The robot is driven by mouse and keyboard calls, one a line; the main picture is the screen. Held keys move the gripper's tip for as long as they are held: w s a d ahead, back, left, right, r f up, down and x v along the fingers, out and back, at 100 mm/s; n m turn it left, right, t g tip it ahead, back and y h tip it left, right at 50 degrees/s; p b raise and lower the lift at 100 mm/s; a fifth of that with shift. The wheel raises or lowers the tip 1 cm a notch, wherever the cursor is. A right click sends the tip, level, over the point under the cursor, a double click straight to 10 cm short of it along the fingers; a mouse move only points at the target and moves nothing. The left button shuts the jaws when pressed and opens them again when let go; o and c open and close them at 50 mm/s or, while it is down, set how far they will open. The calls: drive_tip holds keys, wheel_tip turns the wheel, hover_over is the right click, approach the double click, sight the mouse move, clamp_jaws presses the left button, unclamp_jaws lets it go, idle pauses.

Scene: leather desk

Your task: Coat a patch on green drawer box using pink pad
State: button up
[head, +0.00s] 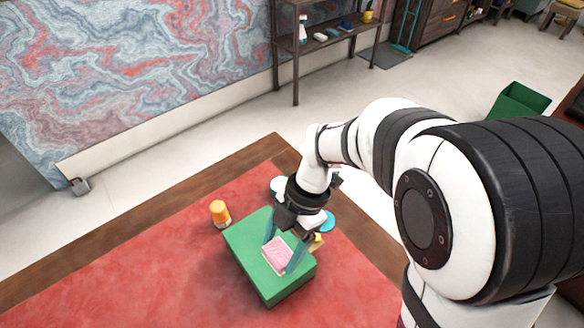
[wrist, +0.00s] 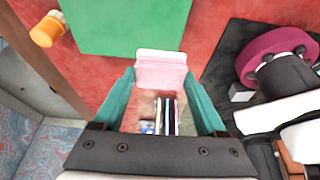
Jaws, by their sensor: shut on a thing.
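The green drawer box (head: 245,243) stands on the red leather desk top; its green face also shows at the top of the wrist view (wrist: 125,25). My gripper (head: 281,257) has teal fingers and is shut on the pink pad (head: 277,252). In the wrist view the pad (wrist: 160,70) sits between the two fingertips, its upper edge overlapping the green box's edge. In the head view the pad appears over the box's top, towards the right. I cannot tell whether it touches the box. No coated patch is discernible on the visible green surface.
An orange-capped bottle (head: 220,213) stands just left of the box. A white item (head: 278,186), a blue round item (head: 328,221) and a small yellow thing (head: 317,240) lie behind and right, partly hidden by my arm. The desk's left and front are clear.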

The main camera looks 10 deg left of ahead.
drive_tip(key=shift+f, duration=2.7)
drive_tip(key=shift+w+a+f, duration=0.3)
drive_tip(key=shift+w+f, duration=0.05)
drive_tip(key=shift+f, duration=0.15)
drive_tip(key=shift+w+a+f, duration=0.1)
drive_tip(key=shift+w+a, duration=1.7)
drive_tip(key=shift+w, duration=0.15)
drive_tip(key=shift+w+a, duration=1.75)
drive_tip(key=shift+w, duration=0.15)
drive_tip(key=shift+s+d, duration=1.9)
drive_tip(key=shift+s, duration=0.15)
drive_tip(key=shift+s+d, duration=1.9)
drive_tip(key=shift+s, duration=0.15)
drive_tip(key=shift+s+a, duration=0.15)
drive_tip(key=shift+s, duration=0.15)
drive_tip(key=shift+w+a, duration=3.9)
drive_tip(key=shift+w, duration=0.15)
drive_tip(key=shift+s+d, duration=3.7)
drive_tip(key=shift+s, duration=0.25)
drive_tip(key=shift+s+d, duration=0.1)
drive_tip(key=shift+s, duration=0.05)
drive_tip(key=shift+r, duration=4)
drive_tip(key=shift+w+d+f, duration=0.15)
drive_tip(key=shift+w+d, duration=0.35)
drive_tip(key=shift+w, duration=0.25)
